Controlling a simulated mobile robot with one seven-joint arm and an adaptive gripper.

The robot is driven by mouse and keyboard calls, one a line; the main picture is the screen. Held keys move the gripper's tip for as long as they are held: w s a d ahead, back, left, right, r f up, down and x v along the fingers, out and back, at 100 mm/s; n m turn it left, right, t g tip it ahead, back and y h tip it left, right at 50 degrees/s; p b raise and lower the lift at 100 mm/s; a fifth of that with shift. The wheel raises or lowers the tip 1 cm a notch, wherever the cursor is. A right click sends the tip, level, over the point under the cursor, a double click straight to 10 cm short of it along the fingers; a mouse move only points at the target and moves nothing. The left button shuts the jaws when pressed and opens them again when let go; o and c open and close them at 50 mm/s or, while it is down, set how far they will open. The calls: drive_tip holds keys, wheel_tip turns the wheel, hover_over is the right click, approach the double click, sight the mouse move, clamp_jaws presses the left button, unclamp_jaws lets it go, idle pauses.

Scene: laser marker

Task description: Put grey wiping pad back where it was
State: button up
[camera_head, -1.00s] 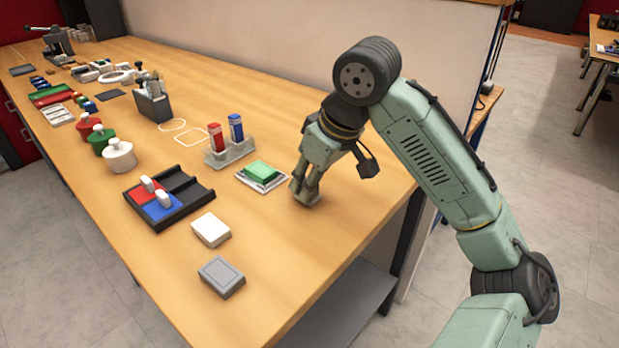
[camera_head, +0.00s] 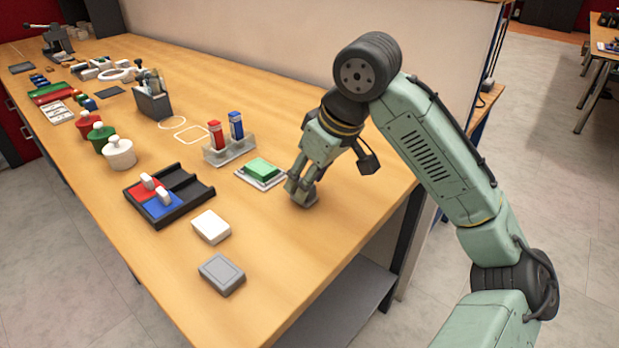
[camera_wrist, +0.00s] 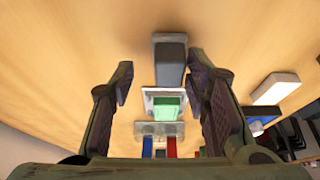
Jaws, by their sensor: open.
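The grey wiping pad (camera_wrist: 171,66) shows in the wrist view as a dark grey block with a lighter grey end. It lies on the wooden table beside a small white tray (camera_wrist: 149,95) with a green pad (camera_wrist: 166,106) on it. My gripper (camera_wrist: 160,68) is open, with one finger on each side of the grey pad and visible gaps between. In the head view my gripper (camera_head: 300,194) is low at the table, just right of the green pad (camera_head: 262,168); its fingers mostly hide the grey pad there.
A holder with red and blue bottles (camera_head: 230,151) stands behind the green pad. A white block (camera_head: 211,227) and a grey box (camera_head: 222,274) lie toward the front. A black tray (camera_head: 190,205) holds red and blue pads. The table right of my gripper is clear.

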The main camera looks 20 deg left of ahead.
drive_tip(key=v, duration=1.2)
